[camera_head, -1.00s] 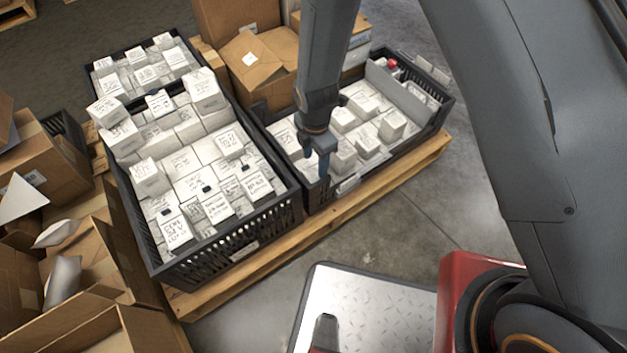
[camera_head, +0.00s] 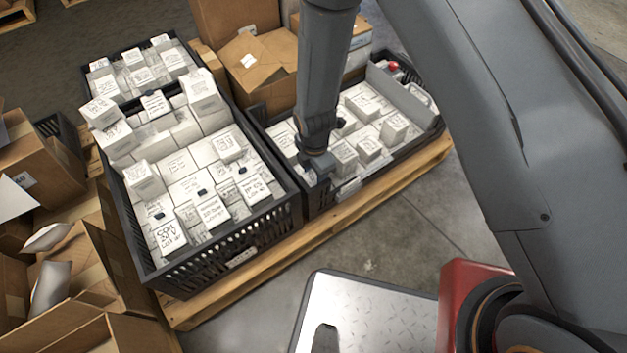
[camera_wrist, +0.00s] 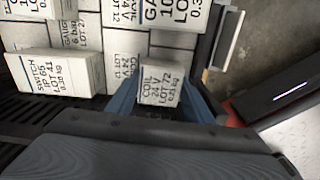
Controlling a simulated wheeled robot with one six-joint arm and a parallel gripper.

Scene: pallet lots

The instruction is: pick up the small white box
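A small white box (camera_wrist: 160,85) labelled COIL 24 V LOT 72 stands between the two blue fingers of my gripper (camera_wrist: 161,92) in the wrist view. The fingers are spread about the box's width, one on each side. I cannot tell whether they press on it. In the head view my gripper (camera_head: 318,180) reaches down into the near left corner of the right crate (camera_head: 375,180), and its fingers and the box between them are hidden there.
More white boxes (camera_head: 368,148) fill the right crate. A second black crate (camera_head: 235,255) full of white boxes stands beside it on a wooden pallet (camera_head: 390,188). In the wrist view a white box (camera_wrist: 58,72) lies left of my fingers. Open cartons (camera_head: 85,265) stand at the left.

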